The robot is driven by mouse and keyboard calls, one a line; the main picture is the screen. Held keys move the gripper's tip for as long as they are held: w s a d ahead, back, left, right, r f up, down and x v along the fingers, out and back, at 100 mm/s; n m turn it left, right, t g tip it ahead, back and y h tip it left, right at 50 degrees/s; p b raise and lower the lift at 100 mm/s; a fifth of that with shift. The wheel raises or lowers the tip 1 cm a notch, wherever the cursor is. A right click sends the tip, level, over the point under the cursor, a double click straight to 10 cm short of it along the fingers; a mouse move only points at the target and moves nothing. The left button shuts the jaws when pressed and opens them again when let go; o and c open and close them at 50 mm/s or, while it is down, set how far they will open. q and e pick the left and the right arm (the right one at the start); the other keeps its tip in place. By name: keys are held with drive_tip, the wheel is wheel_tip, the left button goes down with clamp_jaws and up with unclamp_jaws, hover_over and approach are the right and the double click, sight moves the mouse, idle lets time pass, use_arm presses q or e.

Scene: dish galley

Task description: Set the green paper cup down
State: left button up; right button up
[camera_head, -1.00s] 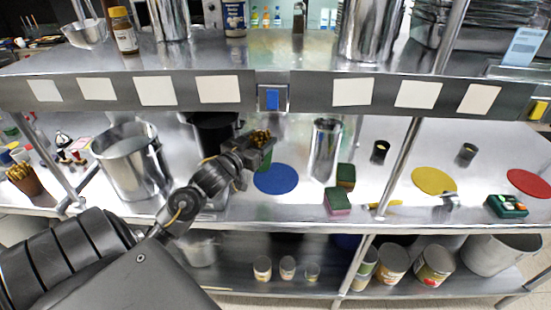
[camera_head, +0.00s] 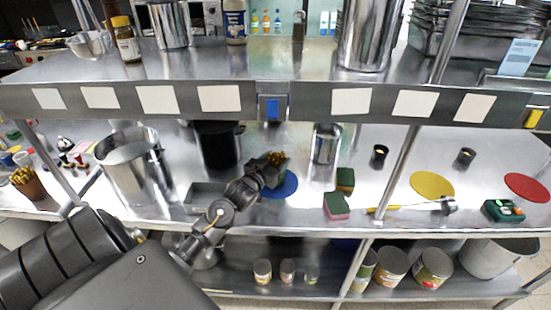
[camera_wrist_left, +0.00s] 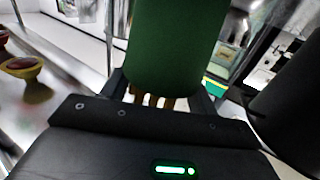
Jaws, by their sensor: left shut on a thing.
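The green paper cup (camera_wrist_left: 170,45) fills the upper middle of the left wrist view, between the two fingers. My left gripper (camera_head: 274,172) is shut on it. In the head view the gripper hides most of the cup, and brown stick-like contents (camera_head: 275,158) show at its top. The gripper is in front of the blue round mat (camera_head: 284,189) and covers part of it. I cannot tell whether the cup's base touches the surface. My right gripper is not in view.
A steel canister (camera_head: 326,146) and green-and-pink sponges (camera_head: 337,206) stand right of the blue mat. A dark pot (camera_head: 218,148) and large steel pot (camera_head: 133,170) are left. Yellow (camera_head: 432,185) and red (camera_head: 527,187) mats lie further right. A shelf edge (camera_head: 317,101) runs above.

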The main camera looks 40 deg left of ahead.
use_arm(q)
drive_tip(key=shift+f, duration=0.2)
drive_tip(key=o, duration=1)
drive_tip(key=shift+r, duration=0.25)
drive_tip(key=s, duration=0.4)
drive_tip(key=s+d+b, duration=0.1)
drive_tip(key=s, duration=0.3)
drive_tip(key=s+b, duration=0.1)
drive_tip(key=s, duration=0.3)
drive_tip(key=shift+d, duration=0.25)
